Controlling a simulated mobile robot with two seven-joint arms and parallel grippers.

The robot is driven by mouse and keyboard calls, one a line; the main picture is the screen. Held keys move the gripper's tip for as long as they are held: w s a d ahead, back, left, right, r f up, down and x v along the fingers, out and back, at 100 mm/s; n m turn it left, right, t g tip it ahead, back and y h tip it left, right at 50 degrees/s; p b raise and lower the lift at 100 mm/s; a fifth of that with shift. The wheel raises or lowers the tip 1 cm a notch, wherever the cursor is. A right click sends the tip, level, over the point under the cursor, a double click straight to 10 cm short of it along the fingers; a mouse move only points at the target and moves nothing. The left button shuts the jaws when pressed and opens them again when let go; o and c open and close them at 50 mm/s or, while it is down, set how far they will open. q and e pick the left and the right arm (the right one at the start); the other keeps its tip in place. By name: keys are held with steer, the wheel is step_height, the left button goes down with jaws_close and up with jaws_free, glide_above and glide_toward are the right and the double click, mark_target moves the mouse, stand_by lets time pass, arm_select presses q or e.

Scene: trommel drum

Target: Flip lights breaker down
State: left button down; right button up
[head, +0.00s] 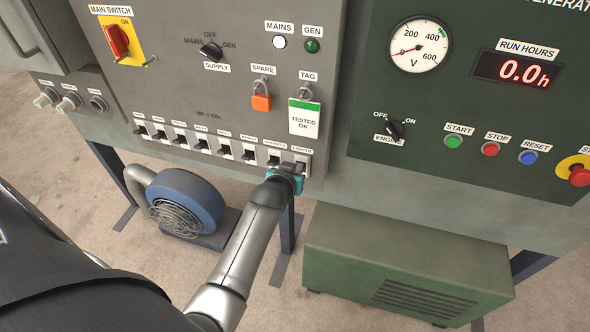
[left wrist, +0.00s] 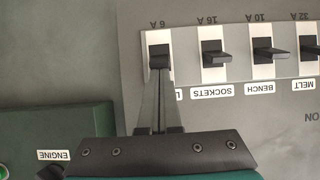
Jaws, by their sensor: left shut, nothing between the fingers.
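The lights breaker is the last one at the right end of the breaker row, under the LIGHTS label (head: 302,151). In the head view my gripper largely hides it. In the left wrist view, which is upside down, the lights breaker (left wrist: 159,45) has a white body under a "6 A" mark. My left gripper (head: 288,170) is at this breaker; its fingers (left wrist: 160,68) are shut with nothing between them. The fingertips overlap the dark lever and appear to be at or against it. I cannot tell whether the lever is up or down. My right gripper is not in view.
The sockets breaker (left wrist: 215,58) is close beside the lights breaker, with more breakers along the row. The orange padlock (head: 261,102) and tag (head: 304,118) hang above. A green generator panel (head: 455,110) is to the right. A blue blower (head: 186,200) stands below.

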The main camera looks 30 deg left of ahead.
arm_select(q)
steer(key=shift+s+f+t+b, duration=0.1)
steer(key=shift+f+t+b, duration=0.1)
steer(key=shift+t+b, duration=0.15)
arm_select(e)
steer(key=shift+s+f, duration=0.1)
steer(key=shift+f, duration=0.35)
arm_select(q)
steer(key=shift+f, duration=0.1)
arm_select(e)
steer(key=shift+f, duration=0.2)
arm_select(q)
steer(key=t+b, duration=0.1)
steer(key=b, duration=0.2)
steer(key=f+t+y+b, duration=0.1)
steer(key=t+b, duration=0.1)
steer(key=b, duration=0.1)
steer(key=s+f+t+b, duration=0.1)
steer(key=t+b, duration=0.1)
steer(key=b, duration=0.1)
steer(key=shift+s+f, duration=0.1)
steer(key=shift+f, duration=0.1)
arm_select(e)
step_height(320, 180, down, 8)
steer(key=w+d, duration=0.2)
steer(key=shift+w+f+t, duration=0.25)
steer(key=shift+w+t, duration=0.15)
